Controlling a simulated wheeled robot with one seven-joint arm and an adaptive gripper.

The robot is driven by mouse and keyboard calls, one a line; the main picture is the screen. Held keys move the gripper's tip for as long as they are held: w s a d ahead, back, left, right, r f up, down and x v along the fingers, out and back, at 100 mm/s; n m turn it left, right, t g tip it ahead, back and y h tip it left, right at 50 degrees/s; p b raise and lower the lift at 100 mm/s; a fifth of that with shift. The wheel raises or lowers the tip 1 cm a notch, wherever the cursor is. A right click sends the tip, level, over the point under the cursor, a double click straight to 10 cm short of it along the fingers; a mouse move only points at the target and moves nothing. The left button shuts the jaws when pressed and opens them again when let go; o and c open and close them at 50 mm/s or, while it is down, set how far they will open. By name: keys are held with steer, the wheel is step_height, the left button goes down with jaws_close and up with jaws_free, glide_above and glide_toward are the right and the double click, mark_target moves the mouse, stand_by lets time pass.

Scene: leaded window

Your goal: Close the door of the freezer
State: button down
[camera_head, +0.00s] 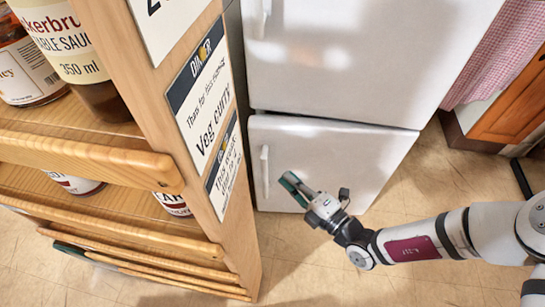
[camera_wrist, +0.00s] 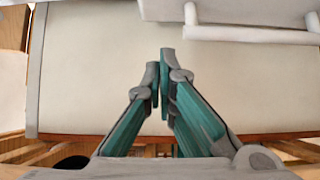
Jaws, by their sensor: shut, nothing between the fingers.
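A white two-door fridge-freezer stands at the back. Its upper door (camera_head: 345,50) and lower door (camera_head: 330,150) are separated by a thin dark gap. Which one is the freezer door, and whether either is slightly ajar, I cannot tell. The lower door's vertical white handle (camera_head: 265,172) is at its left side. My gripper (camera_head: 290,185) is shut and empty, in front of the lower door just right of that handle; contact is not clear. In the wrist view my gripper (camera_wrist: 160,62) points over a pale panel (camera_wrist: 90,70), with a white handle (camera_wrist: 250,34) at the upper right.
A wooden shelf (camera_head: 150,100) with sauce jars (camera_head: 80,50) and paper signs stands close on the left, near the fridge's left edge. A wooden cabinet (camera_head: 510,100) with a checked cloth (camera_head: 500,50) is at the right. Tiled floor (camera_head: 430,185) is clear at the right.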

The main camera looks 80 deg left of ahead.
mark_target(266, 149)
steer(key=b+x, duration=0.2)
steer(key=x, duration=0.7)
steer(key=shift+s+a+b, duration=0.2)
steer(key=shift+a+b, duration=0.05)
steer(key=shift+b, duration=0.1)
steer(key=a, duration=0.1)
steer(key=a+b, duration=0.1)
steer(key=a, duration=0.1)
steer(key=shift+w+a, duration=0.1)
steer(key=shift+w, duration=0.15)
steer(key=shift+w+a+r+b, duration=0.15)
steer(key=shift+a+b, duration=0.15)
steer(key=shift+a, duration=0.2)
